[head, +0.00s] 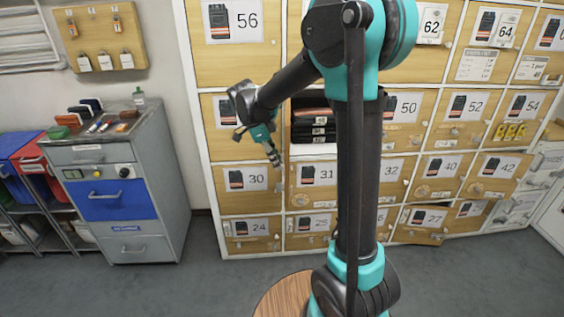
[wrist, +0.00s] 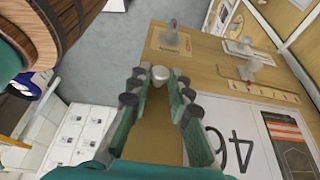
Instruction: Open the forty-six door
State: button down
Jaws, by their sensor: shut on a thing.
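The forty-six door shows close up in the wrist view, with its number label (wrist: 250,130) upside down and its wooden face beside my fingers. A small pale knob (wrist: 160,75) sits between my fingertips. My gripper (wrist: 157,84) is shut on this knob. In the head view my gripper (head: 273,157) is in front of the lockers, left of an uncovered compartment (head: 313,123) with folded dark garments stacked inside. The compartment stands open, so its door is swung out. I cannot make out the door's face in the head view; my arm hides part of that area.
Locker doors 30 (head: 247,178) and 31 (head: 318,175) are below, and 56 (head: 236,25) is above. A grey cabinet (head: 155,190) with a blue drawer stands left. A round wooden top (head: 280,297) is low in front. Grey floor between is clear.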

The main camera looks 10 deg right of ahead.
jog(key=shift+w+a+m, duration=0.15)
jog(key=shift+a+m, duration=0.05)
jog(key=shift+a, duration=0.35)
jog(key=shift+w+a+m, duration=0.15)
jog(key=shift+a+m, duration=0.05)
jog(key=shift+a, duration=0.3)
jog(key=c, duration=1.4)
grip_release()
jog(key=v, duration=1.2)
jog(key=shift+w+d, duration=0.1)
jog(key=shift+w, duration=0.05)
